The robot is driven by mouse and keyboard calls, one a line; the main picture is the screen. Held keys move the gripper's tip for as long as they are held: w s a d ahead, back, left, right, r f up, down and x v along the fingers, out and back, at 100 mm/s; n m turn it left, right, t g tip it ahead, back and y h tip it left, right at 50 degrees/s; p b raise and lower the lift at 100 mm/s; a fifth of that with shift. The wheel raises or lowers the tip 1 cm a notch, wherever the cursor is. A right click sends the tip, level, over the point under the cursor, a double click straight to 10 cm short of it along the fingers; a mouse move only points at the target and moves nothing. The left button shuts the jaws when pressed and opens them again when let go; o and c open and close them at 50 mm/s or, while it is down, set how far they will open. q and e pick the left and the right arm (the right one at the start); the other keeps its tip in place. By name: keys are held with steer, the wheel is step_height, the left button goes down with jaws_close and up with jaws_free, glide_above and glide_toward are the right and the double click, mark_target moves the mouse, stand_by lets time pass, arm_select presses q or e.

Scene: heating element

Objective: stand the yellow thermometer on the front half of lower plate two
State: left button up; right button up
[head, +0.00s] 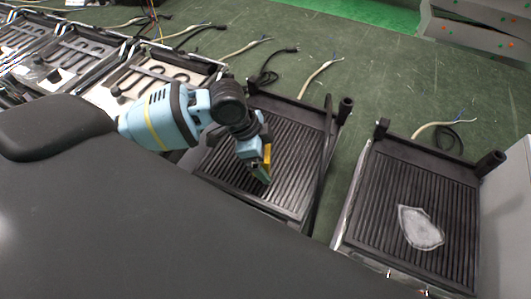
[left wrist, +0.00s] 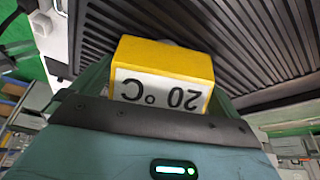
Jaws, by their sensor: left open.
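The yellow thermometer (head: 267,156) shows as a narrow strip at my left gripper in the head view. In the left wrist view, the yellow thermometer (left wrist: 165,62) is a block with a white face reading 20 °C, upside down in the picture. My left gripper (head: 261,172) is open, with the thermometer right at its jaws, over the middle of a ribbed black plate (head: 300,128). The thermometer's foot is hidden, so I cannot tell whether it touches the plate. No plate number is readable. My right gripper is not in view.
A second ribbed plate (head: 375,205) at the right carries a pale grey patch (head: 420,228). Metal-framed units (head: 130,85) line the left. Loose cables (head: 320,75) lie on the green floor behind. A dark bar (head: 323,165) runs along the first plate's right edge.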

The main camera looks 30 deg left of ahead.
arm_select(q)
steer(key=p+v, duration=0.1)
steer(key=v, duration=1.1)
steer(key=shift+r, duration=0.2)
arm_select(e)
steer(key=shift+w+r, duration=0.4)
steer(key=shift+r, duration=0.35)
arm_select(q)
steer(key=shift+d, duration=0.1)
